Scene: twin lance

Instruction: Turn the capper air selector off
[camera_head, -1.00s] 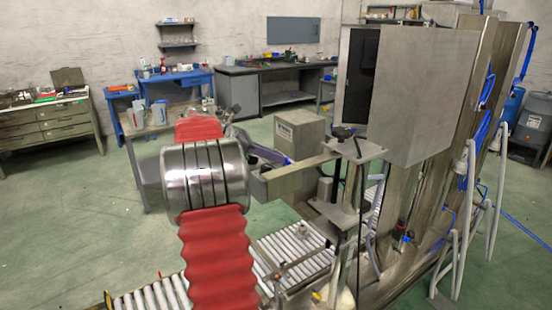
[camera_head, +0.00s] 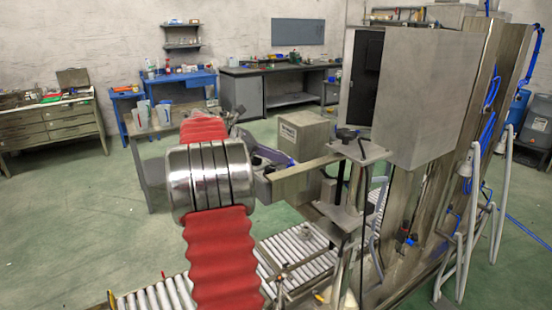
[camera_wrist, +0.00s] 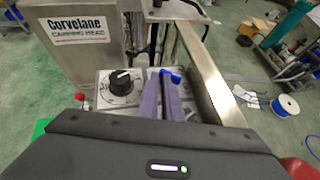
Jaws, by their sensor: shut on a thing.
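In the wrist view, a blue knob (camera_wrist: 172,75) shows at the tips of my gripper (camera_wrist: 164,76), whose two purple fingers are closed on it. The fingers hide most of the knob, so I cannot tell which way it points. To its left, a round black knob (camera_wrist: 122,82) with a white pointer mark sits on the same pale metal panel, apart from the fingers. Behind stands the grey box (camera_wrist: 90,40) labelled Corvelane Capping Head; it also shows in the head view (camera_head: 303,135). There, my gripper (camera_head: 270,157) is partly hidden by my arm.
A metal rail (camera_wrist: 210,75) runs close to the right of my fingers. A small red knob (camera_wrist: 80,97) shows left of the panel. In the head view, a roller conveyor (camera_head: 285,262) lies below and a large grey cabinet (camera_head: 420,95) stands right. Open green floor lies left.

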